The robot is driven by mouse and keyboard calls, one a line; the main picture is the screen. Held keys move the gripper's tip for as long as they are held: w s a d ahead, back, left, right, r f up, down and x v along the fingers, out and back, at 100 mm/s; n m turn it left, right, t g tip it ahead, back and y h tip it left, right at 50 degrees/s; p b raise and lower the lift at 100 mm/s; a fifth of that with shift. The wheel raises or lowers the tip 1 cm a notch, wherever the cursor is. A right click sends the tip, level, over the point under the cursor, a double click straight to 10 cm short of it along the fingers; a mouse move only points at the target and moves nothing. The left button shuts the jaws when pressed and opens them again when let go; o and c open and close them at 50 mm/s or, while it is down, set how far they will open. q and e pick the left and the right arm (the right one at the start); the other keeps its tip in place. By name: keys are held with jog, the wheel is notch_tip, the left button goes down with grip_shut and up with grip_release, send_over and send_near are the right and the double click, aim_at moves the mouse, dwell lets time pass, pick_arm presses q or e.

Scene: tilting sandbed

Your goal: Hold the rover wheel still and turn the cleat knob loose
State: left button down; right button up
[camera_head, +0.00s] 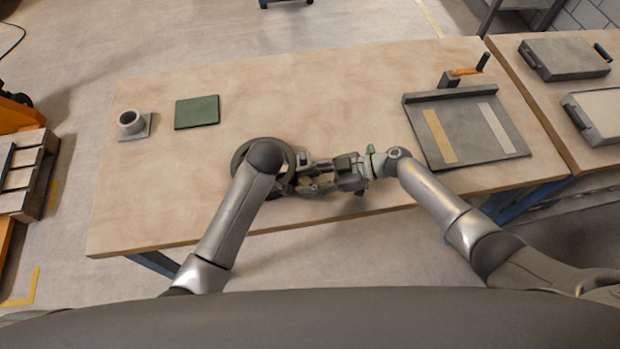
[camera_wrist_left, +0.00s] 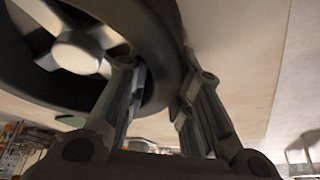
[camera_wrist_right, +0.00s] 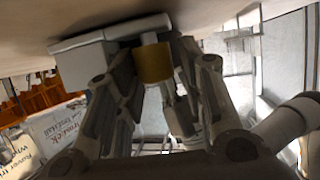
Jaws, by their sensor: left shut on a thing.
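The rover wheel (camera_head: 237,160) lies on the workbench, a dark ring partly hidden under my left wrist. In the left wrist view the wheel (camera_wrist_left: 152,35) shows a thick dark rim and pale spokes. My left gripper (camera_wrist_left: 162,72) is shut on that rim, one finger inside and one outside. My right gripper (camera_head: 303,174) reaches from the right to the wheel's right side. In the right wrist view its open fingers stand on either side of a yellow knob (camera_wrist_right: 154,63), next to a grey block (camera_wrist_right: 85,52). I cannot make out the knob in the head view.
A green pad (camera_head: 197,112) and a grey cup on a small plate (camera_head: 131,123) are at the bench's left. A grey tray with two strips (camera_head: 468,130) and an orange-handled crank (camera_head: 466,72) are at the right. The bench (camera_head: 300,85) is clear behind the wheel.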

jog(key=shift+d+r, duration=0.15)
jog(key=shift+d, duration=0.3)
jog(key=v, duration=0.7)
